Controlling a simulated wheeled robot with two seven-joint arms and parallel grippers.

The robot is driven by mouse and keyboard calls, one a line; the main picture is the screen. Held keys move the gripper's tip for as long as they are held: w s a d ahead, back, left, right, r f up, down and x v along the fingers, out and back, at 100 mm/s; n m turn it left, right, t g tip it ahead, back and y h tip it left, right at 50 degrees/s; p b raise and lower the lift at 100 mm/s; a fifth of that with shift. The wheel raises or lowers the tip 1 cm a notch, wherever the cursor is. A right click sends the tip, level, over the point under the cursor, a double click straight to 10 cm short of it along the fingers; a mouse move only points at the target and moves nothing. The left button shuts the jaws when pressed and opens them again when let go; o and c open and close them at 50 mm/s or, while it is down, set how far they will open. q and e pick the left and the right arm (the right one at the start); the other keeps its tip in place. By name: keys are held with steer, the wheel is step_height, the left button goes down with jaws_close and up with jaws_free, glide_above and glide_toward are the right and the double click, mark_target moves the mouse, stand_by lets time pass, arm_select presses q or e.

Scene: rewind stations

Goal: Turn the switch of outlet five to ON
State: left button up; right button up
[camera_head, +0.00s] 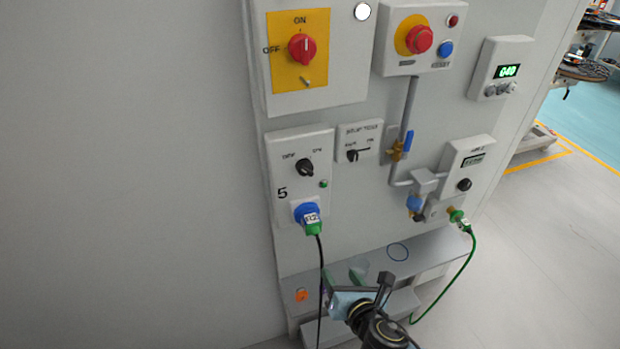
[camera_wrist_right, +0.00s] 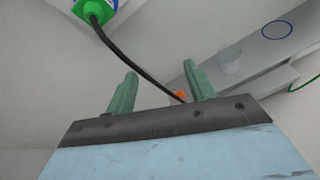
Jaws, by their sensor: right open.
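The outlet five box (camera_head: 272,160) is a white panel marked 5 on the wall. Its black rotary switch (camera_head: 305,168) sits between an OFF label at left and an ON label at right. Its pointer is too small to read surely. A green indicator (camera_head: 323,184) is beside it. Below, a blue socket holds a green plug (camera_head: 313,228), which also shows in the wrist view (camera_wrist_right: 92,12). My right gripper (camera_head: 348,275) is below the plug, apart from the box. Its two green fingers (camera_wrist_right: 160,78) are spread and empty. My left gripper is not in view.
A black cable (camera_head: 320,275) hangs from the plug close to my right gripper. A grey ledge (camera_head: 430,255) juts out below the panels. Above is a yellow plate with a red switch (camera_head: 302,47); a small selector box (camera_head: 360,141) is at right. The wall to the left is bare.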

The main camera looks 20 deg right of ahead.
mark_target(307, 173)
step_height(307, 173, up, 20)
steer(key=a+n+t+p, duration=0.2)
steer(key=a+n+t, duration=0.1)
steer(key=n+t, duration=0.3)
steer(key=shift+n+g+y, duration=0.3)
steer(key=shift+n+g, duration=0.4)
steer(key=w, duration=0.6)
steer(key=w+p, duration=0.1)
steer(key=w, duration=0.6)
steer(key=shift+w+a+f, duration=0.15)
steer(key=shift+w+a, duration=0.05)
steer(key=shift+w, duration=0.05)
steer(key=shift+c, duration=0.3)
steer(key=c, duration=0.9)
